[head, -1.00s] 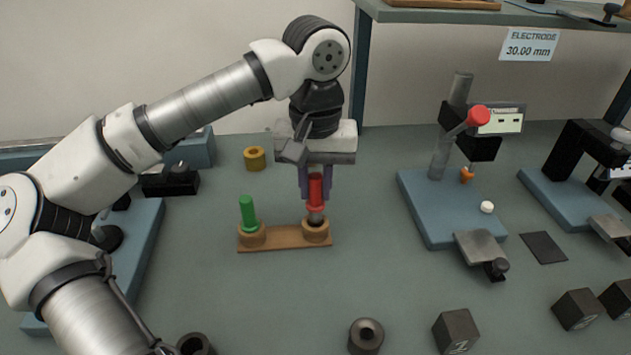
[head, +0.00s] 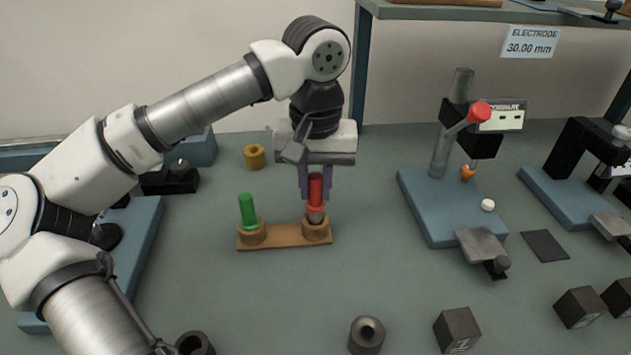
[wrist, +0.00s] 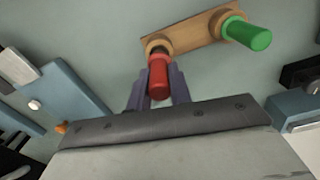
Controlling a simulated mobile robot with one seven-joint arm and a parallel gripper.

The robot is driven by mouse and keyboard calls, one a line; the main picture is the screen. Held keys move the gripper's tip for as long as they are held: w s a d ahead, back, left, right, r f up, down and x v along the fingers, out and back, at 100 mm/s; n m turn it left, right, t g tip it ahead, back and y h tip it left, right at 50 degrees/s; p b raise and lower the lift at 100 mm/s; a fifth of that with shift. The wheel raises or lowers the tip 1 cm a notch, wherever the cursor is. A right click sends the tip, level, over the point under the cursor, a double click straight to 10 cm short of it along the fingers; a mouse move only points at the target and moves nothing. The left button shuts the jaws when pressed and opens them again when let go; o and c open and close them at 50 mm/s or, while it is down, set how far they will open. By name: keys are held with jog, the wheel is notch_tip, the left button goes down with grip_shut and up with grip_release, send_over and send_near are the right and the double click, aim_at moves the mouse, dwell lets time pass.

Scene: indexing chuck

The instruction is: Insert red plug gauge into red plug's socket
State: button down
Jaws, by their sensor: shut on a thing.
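The red plug gauge (head: 316,189) is upright, with a red handle and a grey lower end. It also shows in the wrist view (wrist: 158,75). My gripper (head: 316,193) is shut on its red handle from above. The grey end meets the mouth of the right-hand socket (head: 317,233) on the wooden holder (head: 284,243). Part of the grey end shows above the rim; how deep it sits is hidden. The green plug gauge (head: 247,211) stands in the left-hand socket (head: 252,235), and also shows in the wrist view (wrist: 247,34).
A brass ring (head: 255,157) lies behind the holder. A blue-based gauge stand (head: 440,215) is to the right. Bare bench surrounds the holder's front.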

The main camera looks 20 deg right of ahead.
aim_at(316, 199)
jog(key=shift+f+b, duration=1.25)
jog(key=shift+f, duration=0.35)
dwell(1.0)
dwell(0.9)
jog(key=c, duration=1.2)
grip_release()
jog(key=shift+r, duration=0.1)
notch_tip(316, 199, up, 14)
jog(key=shift+f+p, duration=0.15)
jog(key=shift+p, duration=0.25)
